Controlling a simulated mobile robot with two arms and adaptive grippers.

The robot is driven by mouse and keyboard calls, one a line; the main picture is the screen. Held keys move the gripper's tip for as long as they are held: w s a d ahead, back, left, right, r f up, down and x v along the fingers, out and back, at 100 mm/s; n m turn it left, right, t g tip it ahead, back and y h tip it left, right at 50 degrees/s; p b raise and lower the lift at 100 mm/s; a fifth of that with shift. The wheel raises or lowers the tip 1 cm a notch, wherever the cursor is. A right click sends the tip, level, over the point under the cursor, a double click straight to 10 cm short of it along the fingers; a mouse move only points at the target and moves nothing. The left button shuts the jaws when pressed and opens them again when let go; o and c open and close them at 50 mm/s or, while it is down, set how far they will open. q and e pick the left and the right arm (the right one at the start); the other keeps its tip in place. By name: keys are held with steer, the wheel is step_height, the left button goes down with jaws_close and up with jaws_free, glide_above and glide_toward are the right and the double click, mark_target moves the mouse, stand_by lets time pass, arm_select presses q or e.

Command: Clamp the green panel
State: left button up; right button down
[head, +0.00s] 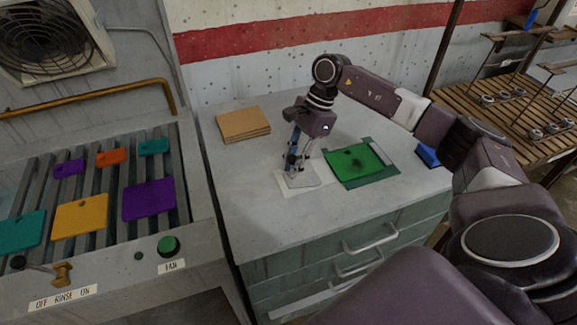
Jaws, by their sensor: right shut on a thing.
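The green panel (357,161) lies flat on a darker green mat (384,177) on the grey cabinet top, with a small dark hole near its upper edge. A pale grey flat shape (300,180) shows on the sheet below the fingertips. My left gripper is not in view.
A brown board stack (243,124) lies at the back left of the cabinet top. A blue object (428,155) sits at its right edge. The slatted rinse station (105,215) at left holds several coloured panels. A wooden rack (520,115) stands at right.

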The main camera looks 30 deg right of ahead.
mark_target(308, 175)
steer(key=d+b, duration=0.1)
steer(key=d, duration=0.1)
steer(key=s+d+b, duration=0.1)
steer(key=d, duration=0.2)
steer(key=shift+s+d+f, duration=0.1)
steer(key=shift+d, duration=0.25)
steer(key=shift+s+d, duration=0.15)
steer(key=shift+d, duration=0.25)
steer(key=shift+r, duration=0.2)
steer(key=c, duration=2.3)
jaws_free()
steer(key=o, duration=0.6)
steer(key=shift+d, duration=0.1)
steer(key=shift+c, duration=0.2)
